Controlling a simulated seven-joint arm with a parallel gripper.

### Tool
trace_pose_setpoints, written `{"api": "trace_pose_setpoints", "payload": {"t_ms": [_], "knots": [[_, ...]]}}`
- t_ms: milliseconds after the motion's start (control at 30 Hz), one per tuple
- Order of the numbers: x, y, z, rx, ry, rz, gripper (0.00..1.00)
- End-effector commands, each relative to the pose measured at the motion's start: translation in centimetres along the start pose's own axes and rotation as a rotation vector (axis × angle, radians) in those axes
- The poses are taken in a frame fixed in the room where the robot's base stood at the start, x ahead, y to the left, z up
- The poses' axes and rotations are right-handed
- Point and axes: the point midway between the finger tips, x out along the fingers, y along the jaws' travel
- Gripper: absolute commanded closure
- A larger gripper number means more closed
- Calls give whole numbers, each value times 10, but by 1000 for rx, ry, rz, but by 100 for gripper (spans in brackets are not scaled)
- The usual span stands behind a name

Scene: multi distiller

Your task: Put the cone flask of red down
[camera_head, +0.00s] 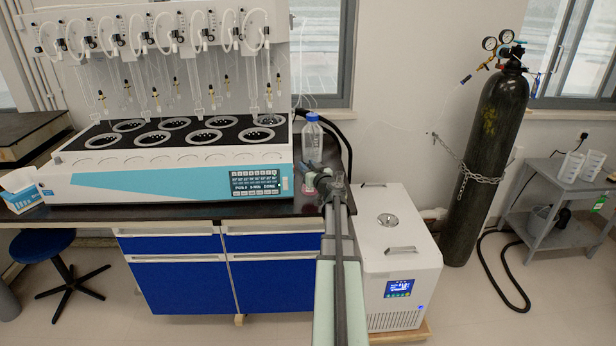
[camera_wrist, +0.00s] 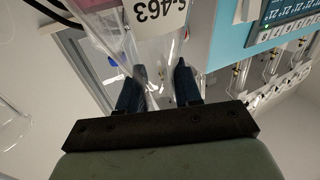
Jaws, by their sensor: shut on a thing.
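In the head view the arm and fingers hide much of that spot. A small clear piece with a pinkish tint, likely the flask (camera_head: 309,188), shows just left of the fingers. I cannot tell whether its base touches the bench.
A blue-capped bottle (camera_head: 312,142) stands just behind my gripper. The white and blue distiller (camera_head: 160,184) fills the bench to the left. A white chiller box (camera_head: 398,250) stands on the floor to the right. Only a narrow strip of dark bench top (camera_head: 210,211) is free in front.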

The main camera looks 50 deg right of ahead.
Motion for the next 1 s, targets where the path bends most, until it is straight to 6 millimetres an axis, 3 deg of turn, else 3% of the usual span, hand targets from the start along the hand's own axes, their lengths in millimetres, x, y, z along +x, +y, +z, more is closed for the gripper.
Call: {"api": "trace_pose_setpoints", "payload": {"t_ms": [333,800,833,1000], "knots": [[0,0,33,1,-1,0,100],[0,0,39,1,0,0,100],[0,0,39,1,-1,0,65],[0,0,39,0,0,0,49]]}}
